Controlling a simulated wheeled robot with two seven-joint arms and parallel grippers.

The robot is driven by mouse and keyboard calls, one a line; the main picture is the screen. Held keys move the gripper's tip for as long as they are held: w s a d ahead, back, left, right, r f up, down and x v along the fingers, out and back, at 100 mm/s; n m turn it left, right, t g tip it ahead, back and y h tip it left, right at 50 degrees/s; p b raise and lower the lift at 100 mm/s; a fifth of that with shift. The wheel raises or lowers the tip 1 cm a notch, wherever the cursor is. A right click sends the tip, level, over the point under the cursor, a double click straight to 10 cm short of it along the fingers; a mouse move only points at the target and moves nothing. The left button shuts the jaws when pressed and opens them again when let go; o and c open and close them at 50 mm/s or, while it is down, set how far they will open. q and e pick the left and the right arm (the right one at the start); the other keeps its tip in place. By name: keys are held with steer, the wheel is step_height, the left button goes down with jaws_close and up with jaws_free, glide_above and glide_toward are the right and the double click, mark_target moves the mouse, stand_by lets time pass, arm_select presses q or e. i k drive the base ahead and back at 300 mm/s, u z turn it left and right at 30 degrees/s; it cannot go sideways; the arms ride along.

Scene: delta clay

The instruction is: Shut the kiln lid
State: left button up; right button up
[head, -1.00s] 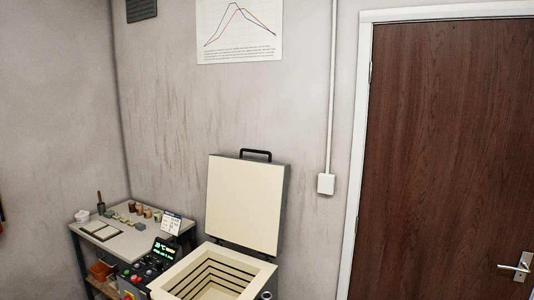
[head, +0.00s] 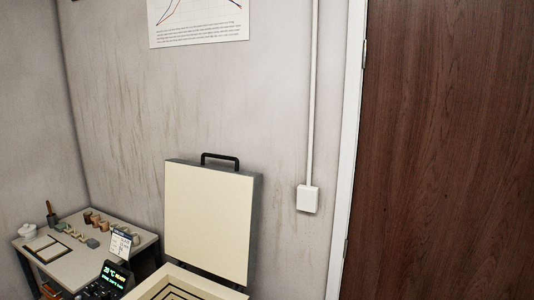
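The kiln lid (head: 210,222) stands open and upright behind the kiln, its pale inner face toward me. A black handle (head: 220,157) sits on its top edge. The kiln body (head: 170,284) shows at the bottom of the head view, with part of its stepped, pale chamber visible; the rest is cut off by the frame's lower edge. A lit control panel (head: 114,276) is at the kiln's left. Neither of my grippers is in the head view.
A small table (head: 85,264) with little pots, samples and a tray stands left of the kiln. A wall box with conduit (head: 307,199) is right of the lid. A brown door (head: 445,150) fills the right side. Bare wall lies behind the lid.

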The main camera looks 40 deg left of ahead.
mark_target(212, 212)
steer(key=u, duration=0.4)
steer(key=i, duration=1.05)
steer(key=u, duration=0.7)
